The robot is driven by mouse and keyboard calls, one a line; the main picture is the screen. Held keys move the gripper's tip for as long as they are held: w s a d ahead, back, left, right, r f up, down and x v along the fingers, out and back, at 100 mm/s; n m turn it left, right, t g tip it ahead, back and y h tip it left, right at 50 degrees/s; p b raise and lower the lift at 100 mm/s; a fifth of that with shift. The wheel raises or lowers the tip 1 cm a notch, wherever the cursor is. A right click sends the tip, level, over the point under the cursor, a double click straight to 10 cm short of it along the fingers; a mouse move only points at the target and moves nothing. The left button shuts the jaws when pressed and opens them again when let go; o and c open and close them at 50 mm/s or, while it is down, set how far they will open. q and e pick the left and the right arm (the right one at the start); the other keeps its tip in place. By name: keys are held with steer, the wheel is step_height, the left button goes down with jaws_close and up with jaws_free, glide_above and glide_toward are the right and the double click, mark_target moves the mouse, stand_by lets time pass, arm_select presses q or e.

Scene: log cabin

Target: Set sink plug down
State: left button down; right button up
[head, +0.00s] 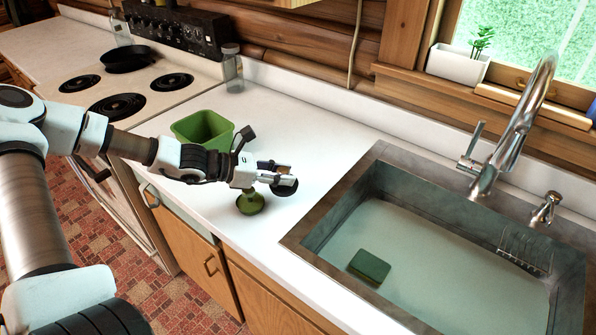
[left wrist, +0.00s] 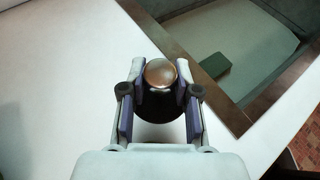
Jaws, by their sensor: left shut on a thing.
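The sink plug (head: 284,187) is a dark round piece at the fingertips of my left gripper (head: 277,172), over the white counter left of the sink. In the left wrist view the plug (left wrist: 160,73) shows a shiny brownish round top with a black body below it. The fingers of my left gripper (left wrist: 160,95) are shut on it from both sides. I cannot tell whether the plug's underside touches the counter (head: 318,150). My right gripper is in neither view.
A green round-based object (head: 250,202) stands beside the plug. A green tub (head: 203,129) is behind my left wrist. The sink (head: 300,245) holds a green sponge (head: 369,267); a faucet (head: 490,165) rises behind. A glass jar (head: 232,70) stands by the stove. Counter behind the plug is clear.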

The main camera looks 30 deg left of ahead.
arm_select(q)
steer(key=w, duration=0.3)
steer(key=w+a, duration=0.1)
steer(key=w, duration=0.2)
steer(key=w+a, duration=0.1)
steer(key=w, duration=0.2)
steer(key=shift+w+a+f+p, duration=0.2)
steer(key=shift+w+f+p, duration=0.1)
steer(key=shift+w+f, duration=0.1)
steer(key=f, duration=0.1)
steer(key=f+p, duration=0.1)
steer(key=f, duration=0.1)
steer(key=shift+w+a+f, duration=0.1)
steer(key=shift+w+a, duration=0.05)
steer(key=shift+w, duration=0.2)
steer(key=shift+f, duration=0.3)
steer(key=shift+f+b, duration=0.2)
steer(key=shift+b, duration=0.25)
steer(key=c, duration=0.8)
jaws_free()
steer(key=shift+c, duration=0.2)
steer(key=shift+r, duration=0.1)
